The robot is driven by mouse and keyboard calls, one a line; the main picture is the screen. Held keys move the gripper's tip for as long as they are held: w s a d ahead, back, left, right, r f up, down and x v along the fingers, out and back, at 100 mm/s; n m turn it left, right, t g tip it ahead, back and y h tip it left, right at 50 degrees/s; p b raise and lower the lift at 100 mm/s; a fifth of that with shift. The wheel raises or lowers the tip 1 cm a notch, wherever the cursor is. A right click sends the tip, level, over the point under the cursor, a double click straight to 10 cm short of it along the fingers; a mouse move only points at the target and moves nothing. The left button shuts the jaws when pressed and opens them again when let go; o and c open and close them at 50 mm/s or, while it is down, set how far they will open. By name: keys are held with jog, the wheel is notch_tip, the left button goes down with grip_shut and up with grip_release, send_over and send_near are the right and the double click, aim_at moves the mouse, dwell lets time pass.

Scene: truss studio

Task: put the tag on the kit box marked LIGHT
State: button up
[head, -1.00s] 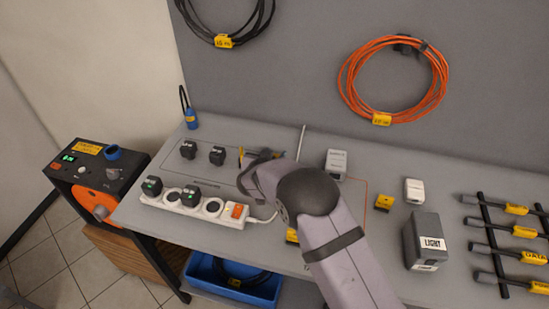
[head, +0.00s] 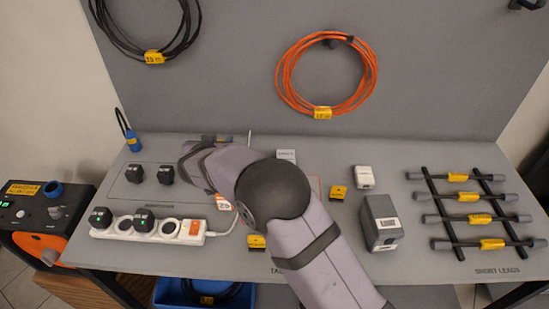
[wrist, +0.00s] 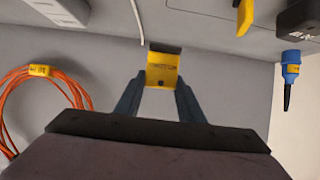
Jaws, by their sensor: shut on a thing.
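The kit box marked LIGHT (head: 381,224) is a dark grey box with white labels, standing on the right half of the bench in the head view. Its lettering is hard to read now but was clear a second ago. In the wrist view my gripper (wrist: 160,88) is shut on a yellow tag (wrist: 162,70) with a dark upper edge. The tag's print is too small to read. In the head view my own arm hides most of the gripper, at the back left of the bench, well away from the box.
Other yellow tags lie on the bench, one left of the box (head: 338,192) and one near the front edge (head: 256,241). A white block (head: 364,177) stands behind the box. Short leads (head: 468,197) lie on a rack to the right. A power strip (head: 150,228) lies front left.

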jog(key=w+d+r+m+h+p, duration=0.2)
jog(key=w+d+r, duration=0.25)
jog(key=d, duration=0.35)
jog(key=w+d+r+m+h+p, duration=0.1)
jog(key=w+d+r+p, duration=0.15)
jog(key=d+r, duration=0.5)
jog(key=d+r+m+g+h+p, duration=0.1)
jog(key=d+m+h+p, duration=0.15)
jog(key=d, duration=1.05)
jog(key=m+g+h+p, duration=0.4)
jog(key=m+g+h, duration=0.3)
jog(key=m+g, duration=0.5)
send_over(396, 213)
jog(key=shift+m+t, duration=0.25)
jog(key=shift+t, duration=0.15)
jog(key=shift+f, duration=6.4)
jog(key=shift+f, duration=0.2)
